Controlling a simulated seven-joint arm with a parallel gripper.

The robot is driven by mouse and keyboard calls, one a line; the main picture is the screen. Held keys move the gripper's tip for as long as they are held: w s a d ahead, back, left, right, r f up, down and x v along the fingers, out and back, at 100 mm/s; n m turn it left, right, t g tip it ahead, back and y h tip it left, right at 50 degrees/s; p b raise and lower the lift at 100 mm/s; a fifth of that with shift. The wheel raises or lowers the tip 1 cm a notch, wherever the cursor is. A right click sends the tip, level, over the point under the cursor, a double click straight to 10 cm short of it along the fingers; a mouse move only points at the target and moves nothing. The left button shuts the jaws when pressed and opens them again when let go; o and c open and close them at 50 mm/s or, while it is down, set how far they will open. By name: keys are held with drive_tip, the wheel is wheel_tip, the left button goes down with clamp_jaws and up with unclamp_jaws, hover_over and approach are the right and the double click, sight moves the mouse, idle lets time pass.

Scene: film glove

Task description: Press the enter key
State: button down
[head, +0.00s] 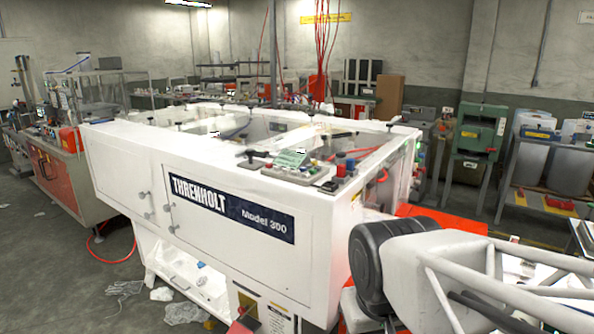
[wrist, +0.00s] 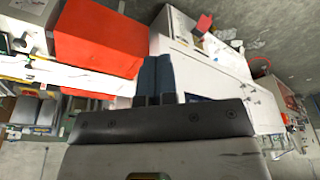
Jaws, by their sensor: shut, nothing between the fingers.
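The white machine (head: 130,165), lettered THRENHOLT Model 300, fills the middle of the head view. On its top near corner is a control area with a green-tinted panel (head: 290,158) and several red, blue and dark buttons (head: 346,165). I cannot make out which of these, if any, is the enter key. In the wrist view, my gripper (wrist: 157,58) shows two dark blue fingers side by side, shut and empty. The white machine (wrist: 212,75) lies beyond and to the right of them. In the head view the gripper itself is not visible.
My arm fills the lower right of the head view. A red box (wrist: 98,40) is left of the fingers in the wrist view. A green machine (head: 478,135) stands at the back right. Crumpled film (head: 185,312) lies on the floor at front left.

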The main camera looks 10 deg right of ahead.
drive_tip(key=shift+w+r, duration=0.1)
wheel_tip(320, 180, up, 19)
drive_tip(key=n+t+y, duration=0.1)
drive_tip(key=t+y, duration=0.2)
drive_tip(key=y, duration=0.4)
hover_over(314, 169)
drive_tip(key=shift+f, duration=0.2)
drive_tip(key=shift+f, duration=0.15)
drive_tip(key=shift+f, duration=4.2)
